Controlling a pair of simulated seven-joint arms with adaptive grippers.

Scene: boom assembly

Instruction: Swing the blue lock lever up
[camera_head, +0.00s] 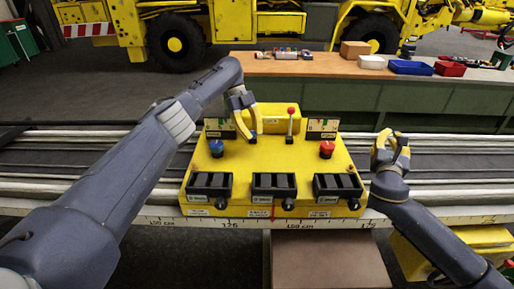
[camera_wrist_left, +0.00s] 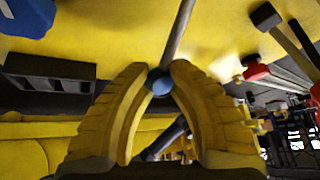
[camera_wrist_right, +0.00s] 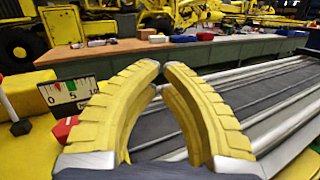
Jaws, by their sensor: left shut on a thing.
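The blue lock lever has a blue ball knob (camera_wrist_left: 160,83) on a thin grey rod (camera_wrist_left: 181,32), seen in the left wrist view. In the head view the blue knob (camera_head: 253,134) shows at the tip of my left gripper (camera_head: 247,137). The left fingers are closed around the knob, and its rod runs from between the fingertips to the yellow console (camera_head: 276,158). The lever's exact tilt is hard to tell. My right gripper (camera_head: 391,140) is to the right of the console, with its fingertips (camera_wrist_right: 161,68) together and nothing between them.
A red-knobbed lever (camera_head: 290,122) stands upright right of the left gripper. A blue button (camera_head: 217,147), a red button (camera_head: 326,148), two gauges and three black switch boxes (camera_head: 274,186) are on the console. A workbench (camera_head: 330,66) with trays is behind.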

